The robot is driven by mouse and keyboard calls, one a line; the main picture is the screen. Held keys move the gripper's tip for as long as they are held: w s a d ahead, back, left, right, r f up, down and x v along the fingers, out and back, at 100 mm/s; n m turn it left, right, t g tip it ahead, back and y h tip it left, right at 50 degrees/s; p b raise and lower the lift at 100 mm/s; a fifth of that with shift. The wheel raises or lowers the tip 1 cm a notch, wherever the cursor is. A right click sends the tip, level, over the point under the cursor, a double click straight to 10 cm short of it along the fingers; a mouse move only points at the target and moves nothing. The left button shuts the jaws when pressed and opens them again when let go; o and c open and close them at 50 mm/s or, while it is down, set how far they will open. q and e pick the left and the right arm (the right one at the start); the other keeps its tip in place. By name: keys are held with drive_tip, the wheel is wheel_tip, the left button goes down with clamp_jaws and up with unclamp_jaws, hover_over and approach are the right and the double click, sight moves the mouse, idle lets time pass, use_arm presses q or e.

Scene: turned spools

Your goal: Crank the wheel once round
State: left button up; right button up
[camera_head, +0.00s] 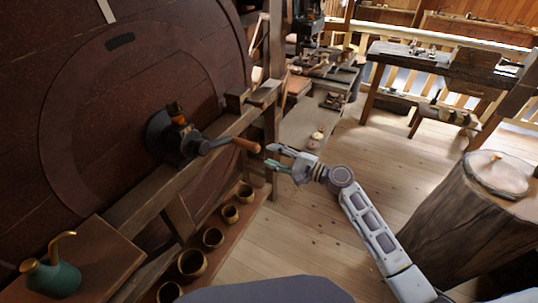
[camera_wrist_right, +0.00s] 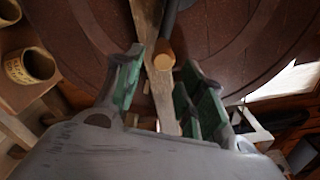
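The large dark-red wheel (camera_head: 120,80) fills the left of the head view; it also fills the back of the right wrist view (camera_wrist_right: 235,45). A dark hub with a crank arm (camera_head: 185,142) sits in front of it. The crank's wooden handle (camera_head: 246,145) points right, toward my right gripper (camera_head: 275,158). In the right wrist view the handle's round end (camera_wrist_right: 163,55) shows beyond and between the tips of my right gripper (camera_wrist_right: 158,75). The fingers are spread apart with nothing between them. The gripper appears just short of the handle. My left gripper is not in view.
A wooden beam (camera_head: 150,192) runs in front of the wheel. Several brass-coloured cups (camera_head: 192,263) stand on a low shelf. A green oil can (camera_head: 52,277) stands at lower left. A tree-stump block (camera_head: 465,215) stands at right. The middle floor is clear.

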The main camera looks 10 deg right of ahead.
drive_tip(key=shift+s+d, duration=0.2)
drive_tip(key=shift+d, duration=0.05)
